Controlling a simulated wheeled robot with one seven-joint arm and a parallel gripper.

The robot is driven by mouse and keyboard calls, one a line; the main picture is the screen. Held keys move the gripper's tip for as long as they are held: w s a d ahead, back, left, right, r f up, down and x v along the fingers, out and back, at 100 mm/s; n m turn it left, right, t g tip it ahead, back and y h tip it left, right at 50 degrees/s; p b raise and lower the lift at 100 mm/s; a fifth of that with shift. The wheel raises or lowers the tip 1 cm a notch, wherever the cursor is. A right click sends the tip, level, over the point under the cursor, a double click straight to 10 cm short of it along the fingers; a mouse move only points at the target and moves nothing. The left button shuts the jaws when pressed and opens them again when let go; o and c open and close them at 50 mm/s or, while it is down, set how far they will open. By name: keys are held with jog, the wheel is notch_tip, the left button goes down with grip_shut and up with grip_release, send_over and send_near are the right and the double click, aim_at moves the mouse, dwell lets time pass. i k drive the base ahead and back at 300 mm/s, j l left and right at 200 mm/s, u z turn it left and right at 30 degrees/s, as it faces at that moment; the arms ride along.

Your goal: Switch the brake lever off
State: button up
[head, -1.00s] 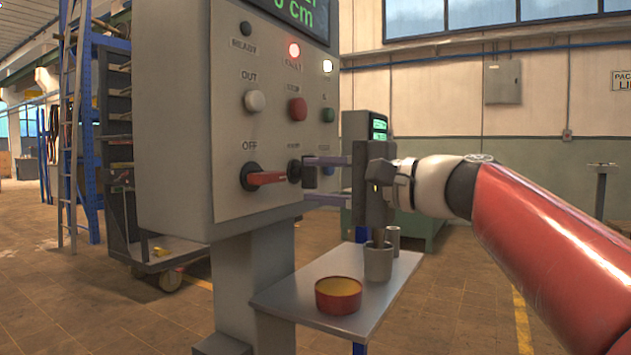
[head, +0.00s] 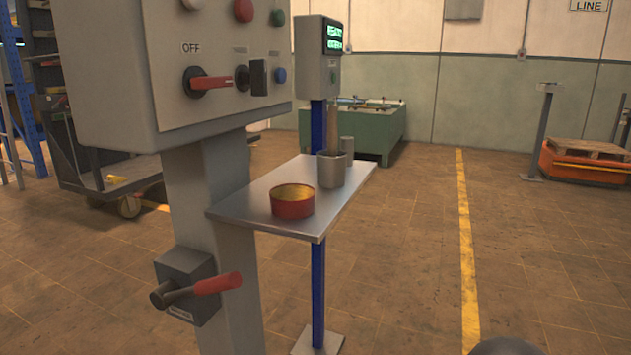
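A dark box with a red-handled lever (head: 217,283) is mounted low on the grey pedestal (head: 212,205). The lever lies nearly level, its red grip pointing right and slightly up. A small label under its hub is too small to read. I take this as the brake lever, though no readable text confirms it. Higher up, a red rotary handle (head: 211,83) on the control panel points right, away from the OFF label on its upper left. My gripper is out of view; a dark rounded shape at the bottom right edge may be part of my arm.
A metal side shelf (head: 260,195) juts out right of the pedestal, above the low lever's level, bearing a red tin (head: 292,202) and a grey cup (head: 332,169). A blue post (head: 318,270) supports it. Floor to the right is open.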

aim_at(164, 296)
jog(key=k+u, duration=0.2)
jog(key=u, duration=1.05)
jog(key=k+u, duration=0.35)
jog(key=k+j, duration=0.05)
jog(key=k, duration=0.05)
